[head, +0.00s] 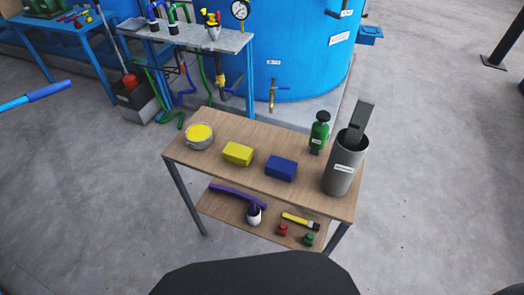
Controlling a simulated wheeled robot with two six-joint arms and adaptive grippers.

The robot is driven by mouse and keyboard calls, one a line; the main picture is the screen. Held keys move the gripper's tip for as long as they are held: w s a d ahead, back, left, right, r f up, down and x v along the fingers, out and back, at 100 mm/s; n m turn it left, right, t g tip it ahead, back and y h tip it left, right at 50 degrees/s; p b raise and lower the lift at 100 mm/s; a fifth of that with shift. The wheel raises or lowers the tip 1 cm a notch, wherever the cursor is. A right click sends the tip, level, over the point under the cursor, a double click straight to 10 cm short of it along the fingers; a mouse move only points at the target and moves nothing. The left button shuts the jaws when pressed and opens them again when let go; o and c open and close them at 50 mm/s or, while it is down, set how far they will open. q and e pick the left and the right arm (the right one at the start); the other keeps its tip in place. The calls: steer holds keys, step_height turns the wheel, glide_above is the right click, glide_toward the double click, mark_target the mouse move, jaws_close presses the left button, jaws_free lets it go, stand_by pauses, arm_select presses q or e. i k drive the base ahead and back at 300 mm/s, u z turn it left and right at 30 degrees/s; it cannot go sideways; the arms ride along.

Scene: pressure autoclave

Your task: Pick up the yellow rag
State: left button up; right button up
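The yellow rag (238,154) looks like a small folded block. It lies on the wooden top of a small table (215,119), between a round metal tin with yellow contents (199,136) and a blue folded block (281,168). Nothing covers the rag, and no gripper touches it. Neither of my grippers shows in the head view.
A green bottle (319,132) and a tall grey cylinder (343,172) stand at the table's right. The lower shelf (215,208) holds a purple curved item, a brush and small knobs. A blue tank (300,50) stands behind. Floor is clear at the right.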

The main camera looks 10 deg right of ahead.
mark_target(239, 155)
steer(key=u, duration=1.35)
steer(key=k, duration=0.85)
steer(key=z, duration=0.65)
steer(key=i, duration=0.5)
steer(key=z, duration=0.05)
